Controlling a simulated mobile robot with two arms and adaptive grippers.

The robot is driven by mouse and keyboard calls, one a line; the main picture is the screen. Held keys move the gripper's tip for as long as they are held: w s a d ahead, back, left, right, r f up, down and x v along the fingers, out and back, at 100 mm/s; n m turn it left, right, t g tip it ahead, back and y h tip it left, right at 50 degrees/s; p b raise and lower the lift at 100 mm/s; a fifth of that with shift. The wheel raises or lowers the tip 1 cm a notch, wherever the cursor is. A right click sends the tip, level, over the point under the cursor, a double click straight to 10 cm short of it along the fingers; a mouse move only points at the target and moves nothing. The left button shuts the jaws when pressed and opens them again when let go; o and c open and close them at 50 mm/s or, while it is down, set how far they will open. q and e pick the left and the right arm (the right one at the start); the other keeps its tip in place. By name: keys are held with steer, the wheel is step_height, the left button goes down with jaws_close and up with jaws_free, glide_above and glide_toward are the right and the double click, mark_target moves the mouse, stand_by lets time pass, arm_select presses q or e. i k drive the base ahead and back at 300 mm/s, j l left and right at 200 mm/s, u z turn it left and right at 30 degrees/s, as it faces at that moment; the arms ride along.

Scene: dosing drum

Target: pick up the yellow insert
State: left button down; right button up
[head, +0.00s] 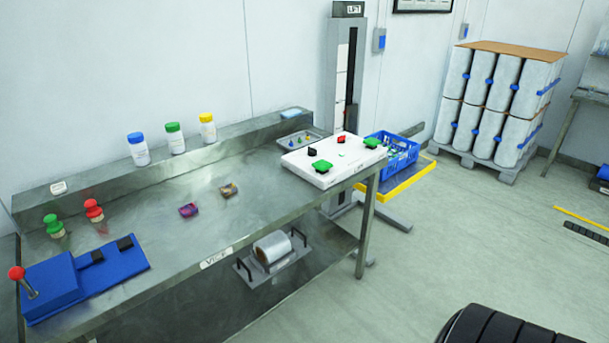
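I cannot single out the yellow insert for certain. A small shallow tray (283,140) on the steel table holds several tiny coloured pieces, some yellowish, too small to tell apart. Two small flat patterned pieces lie mid-table: a purple one (188,210) and a brown-yellow one (228,189). A white bottle with a yellow cap (208,128) stands on the back ledge. Neither of my grippers is in view.
A white board (335,172) with green and black parts lies at the table's right end. A blue crate (400,158) stands beyond it on a yellow-edged lift. A blue fixture (80,277) with a red-knobbed lever, plus green and red knobbed stamps, occupies the left. The table's middle is largely clear.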

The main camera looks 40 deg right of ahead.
mark_target(230, 188)
steer(key=i+l+z, duration=0.15)
steer(key=i+z, duration=0.9)
steer(key=i+j, duration=0.1)
steer(key=i, duration=0.2)
steer(key=i+j, duration=0.1)
steer(key=i, duration=0.25)
